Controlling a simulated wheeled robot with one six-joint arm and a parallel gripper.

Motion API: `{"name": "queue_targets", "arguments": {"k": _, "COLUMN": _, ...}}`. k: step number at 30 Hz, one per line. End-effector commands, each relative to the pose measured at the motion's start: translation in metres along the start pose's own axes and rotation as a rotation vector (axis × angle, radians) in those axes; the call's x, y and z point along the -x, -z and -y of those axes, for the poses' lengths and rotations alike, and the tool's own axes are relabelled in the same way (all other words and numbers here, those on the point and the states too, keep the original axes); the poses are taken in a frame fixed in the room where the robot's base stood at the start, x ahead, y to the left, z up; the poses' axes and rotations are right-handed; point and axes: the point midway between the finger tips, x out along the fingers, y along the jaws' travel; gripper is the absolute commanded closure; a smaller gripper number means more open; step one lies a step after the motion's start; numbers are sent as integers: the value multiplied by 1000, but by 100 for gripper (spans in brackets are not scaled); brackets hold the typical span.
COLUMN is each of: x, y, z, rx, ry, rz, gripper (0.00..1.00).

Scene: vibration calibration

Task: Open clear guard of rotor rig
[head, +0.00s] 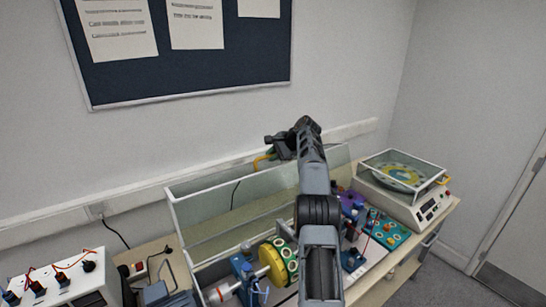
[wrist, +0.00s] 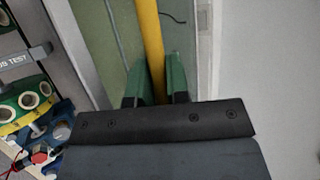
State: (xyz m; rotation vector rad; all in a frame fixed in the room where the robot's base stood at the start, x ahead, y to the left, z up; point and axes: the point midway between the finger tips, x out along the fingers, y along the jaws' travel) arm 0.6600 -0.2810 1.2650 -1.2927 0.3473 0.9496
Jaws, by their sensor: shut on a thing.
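The rotor rig's clear guard (head: 215,205) stands raised along the back of the rig in the head view, with its panel upright or nearly so. Its yellow handle (head: 262,158) shows at the guard's upper edge, beside my gripper (head: 277,148). In the wrist view the yellow handle (wrist: 151,40) runs between the two green fingers of my gripper (wrist: 157,85), which is shut on it. The rotor rig (head: 275,262) lies below, with a yellow-and-green disc and a blue bearing stand. My arm hides part of the guard and the rig's middle.
A white machine with a clear cover (head: 402,170) stands at the right end of the bench. A white box with red leads (head: 55,280) is at the lower left. The wall and a dark notice board (head: 190,75) are close behind the guard.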

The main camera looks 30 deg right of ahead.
Motion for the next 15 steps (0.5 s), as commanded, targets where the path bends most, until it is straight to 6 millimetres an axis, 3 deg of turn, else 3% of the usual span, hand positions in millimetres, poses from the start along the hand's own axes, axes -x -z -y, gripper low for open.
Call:
{"name": "queue_targets", "arguments": {"k": 11, "x": 0, "y": 1, "z": -1, "rx": 4, "ry": -3, "rz": 2, "gripper": 100}}
{"name": "queue_targets", "arguments": {"k": 12, "x": 0, "y": 1, "z": -1, "rx": 3, "ry": -3, "rz": 2, "gripper": 83}}
{"name": "queue_targets", "arguments": {"k": 15, "x": 0, "y": 1, "z": -1, "rx": 2, "ry": -3, "rz": 2, "gripper": 74}}
